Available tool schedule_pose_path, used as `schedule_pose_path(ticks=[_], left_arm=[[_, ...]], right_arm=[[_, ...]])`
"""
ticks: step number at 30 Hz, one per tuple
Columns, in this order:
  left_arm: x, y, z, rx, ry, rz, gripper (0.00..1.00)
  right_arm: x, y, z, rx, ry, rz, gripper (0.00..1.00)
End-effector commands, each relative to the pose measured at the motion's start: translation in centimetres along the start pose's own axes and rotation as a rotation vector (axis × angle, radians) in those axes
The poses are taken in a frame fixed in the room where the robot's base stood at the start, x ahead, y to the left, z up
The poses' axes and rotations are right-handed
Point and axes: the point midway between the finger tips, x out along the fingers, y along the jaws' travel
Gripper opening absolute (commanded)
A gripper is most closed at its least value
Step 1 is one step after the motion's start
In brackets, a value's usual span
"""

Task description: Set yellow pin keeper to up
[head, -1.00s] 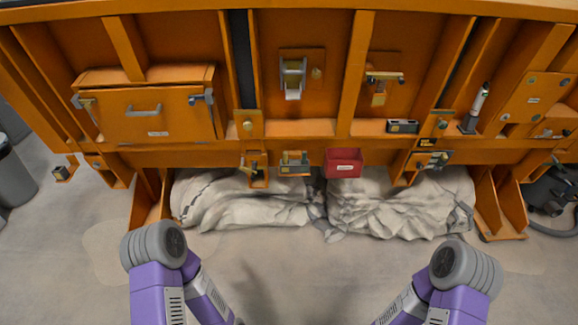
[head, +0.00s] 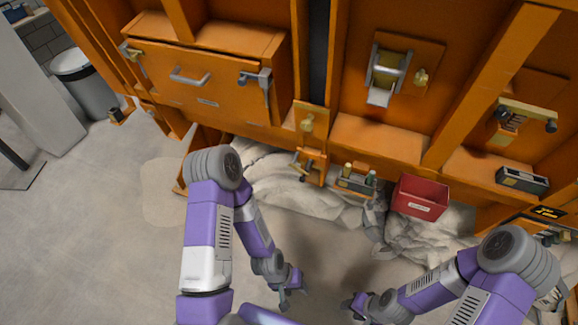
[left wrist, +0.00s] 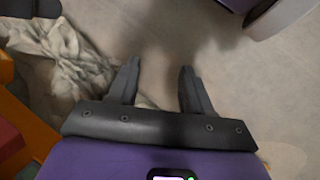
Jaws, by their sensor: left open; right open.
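The orange sandbed frame carries several small yellowish fittings, and I cannot tell for certain which one is the yellow pin keeper. A brass-yellow latch piece (head: 135,54) sits at the left end of the orange drawer-like box. A yellow knob (head: 308,123) is on a plate right of that box, and another yellow knob (head: 421,77) is beside the roller. My left gripper (head: 292,297) is open and empty, low over the floor in front of the frame; its spread fingers show in the left wrist view (left wrist: 160,68). My right gripper (head: 348,305) is open and empty, also low and away from the frame.
A grey latch (head: 255,79) is at the box's right end. A red bin (head: 420,197) and a small bottle rack (head: 356,180) hang along the lower edge. Pale crumpled sheeting (head: 268,180) lies below. A grey trash can (head: 86,84) stands at left. Floor at left is clear.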

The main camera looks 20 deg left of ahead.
Motion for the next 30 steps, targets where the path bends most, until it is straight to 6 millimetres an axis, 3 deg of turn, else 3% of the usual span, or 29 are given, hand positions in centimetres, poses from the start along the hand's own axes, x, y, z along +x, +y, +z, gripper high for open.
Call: schedule_pose_path(ticks=[5,8,11,12,14,16,18,21,23,24,27,30], left_arm=[[4.0,3.8,-0.4,-0.465,-0.089,0.157,0.5],[5.6,7.6,-2.5,-0.883,-0.182,0.303,0.5],[5.4,10.9,-6.5,-1.323,-0.312,0.467,0.5],[4.8,11.8,-8.7,-1.499,-0.376,0.54,0.5],[3.4,12.4,-12.5,-1.755,-0.487,0.654,0.5],[1.2,12.0,-17.2,-2.03,-0.638,0.791,0.5],[-1.4,10.2,-21.7,-2.258,-0.804,0.927,0.5],[-4.9,6.5,-26.8,-2.486,-1.043,1.105,0.5],[-6.6,4.2,-28.9,-2.573,-1.17,1.191,0.5],[-7.6,2.8,-30.0,2.603,1.238,-1.234,0.5],[-9.1,0.5,-31.5,2.452,1.261,-1.208,0.5],[-9.5,0.0,-32.4,2.397,1.271,-1.197,0.5]], right_arm=[[1.1,0.5,0.1,0.002,-0.003,0.001,0.43],[1.9,0.8,0.1,0.002,-0.003,0.001,0.43],[2.7,1.1,0.0,0.002,-0.003,0.001,0.43],[3.0,1.2,0.0,0.002,-0.003,0.001,0.43],[3.4,1.4,0.0,0.002,-0.003,0.001,0.43],[3.8,1.5,-0.1,0.002,-0.002,0.001,0.43],[4.2,1.7,-0.1,0.002,-0.002,0.001,0.43],[4.7,1.8,-0.1,0.002,-0.002,0.001,0.43],[4.8,1.9,-0.1,0.002,-0.002,0.001,0.43],[4.9,1.9,-0.1,0.002,-0.002,0.001,0.43],[5.1,2.0,-0.1,0.002,-0.002,0.001,0.43],[5.3,2.1,-0.2,0.002,-0.002,0.001,0.43]])
